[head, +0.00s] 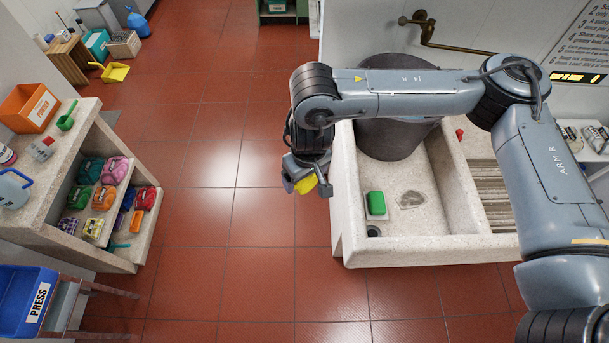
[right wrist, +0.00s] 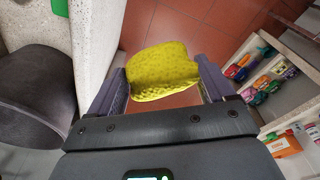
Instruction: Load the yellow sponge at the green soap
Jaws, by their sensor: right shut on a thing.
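My right gripper (head: 306,184) is shut on the yellow sponge (head: 305,185). It holds the sponge in the air just left of the stone sink's left wall. In the right wrist view the sponge (right wrist: 162,72) sits between the two fingers (right wrist: 160,85), over the tiled floor. The green soap (head: 376,203) lies in the stone sink (head: 345,190), in the left basin near its front left corner, apart from the sponge. My left gripper is not in view.
A dark round tub (head: 397,138) stands at the back of the basin, beneath my right arm. A flat stone-like piece (head: 411,199) lies right of the soap. A ribbed washboard (head: 490,190) is further right. A shelf (head: 140,235) with several coloured items stands left, across open floor.

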